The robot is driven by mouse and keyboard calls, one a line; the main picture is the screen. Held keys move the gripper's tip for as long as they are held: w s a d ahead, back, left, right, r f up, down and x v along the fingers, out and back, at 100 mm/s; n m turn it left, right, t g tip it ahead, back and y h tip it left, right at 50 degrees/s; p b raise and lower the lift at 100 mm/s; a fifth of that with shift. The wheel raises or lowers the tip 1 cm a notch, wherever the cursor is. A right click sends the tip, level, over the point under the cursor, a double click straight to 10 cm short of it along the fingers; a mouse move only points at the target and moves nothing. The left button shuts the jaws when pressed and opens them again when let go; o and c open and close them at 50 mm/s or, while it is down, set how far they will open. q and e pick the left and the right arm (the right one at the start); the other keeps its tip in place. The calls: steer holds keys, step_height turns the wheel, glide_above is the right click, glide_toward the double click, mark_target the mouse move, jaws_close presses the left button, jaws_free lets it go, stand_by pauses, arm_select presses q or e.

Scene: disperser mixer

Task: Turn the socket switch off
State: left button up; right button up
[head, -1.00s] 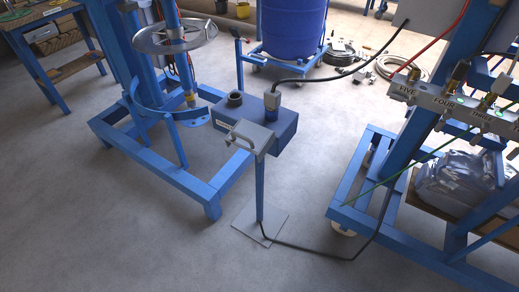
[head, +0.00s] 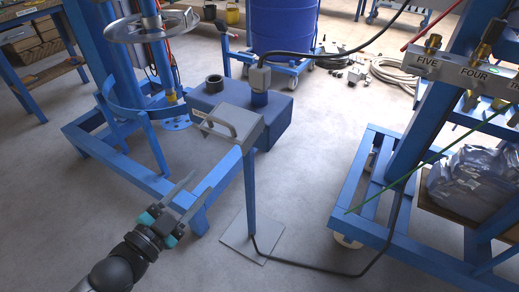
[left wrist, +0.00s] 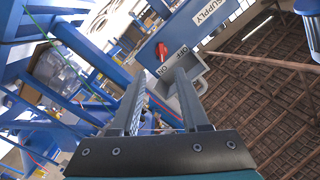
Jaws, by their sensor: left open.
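My left gripper (head: 203,181) is open and empty, in front of the blue stand at lower left in the head view. In the left wrist view its two fingers (left wrist: 160,75) point up toward a small red part (left wrist: 162,50), apparently the switch, beside ON and OFF labels. I cannot tell which way it is set. A blue surface there carries a SUPPLY label (left wrist: 211,10). The fingers are apart from the box. My right gripper is out of view.
The blue mixer frame (head: 121,172) is at left, a valve rack (head: 462,72) at right. A black cable (head: 335,273) crosses the floor.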

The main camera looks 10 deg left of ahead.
arm_select(q)
steer(key=d+r+b+x, duration=0.1)
steer(key=b+x, duration=0.4)
steer(key=x, duration=1)
steer(key=shift+r, duration=0.3)
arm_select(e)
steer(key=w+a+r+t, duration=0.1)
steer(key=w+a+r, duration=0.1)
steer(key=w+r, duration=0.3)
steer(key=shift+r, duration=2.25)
arm_select(q)
steer(key=shift+w, duration=0.1)
jaws_close()
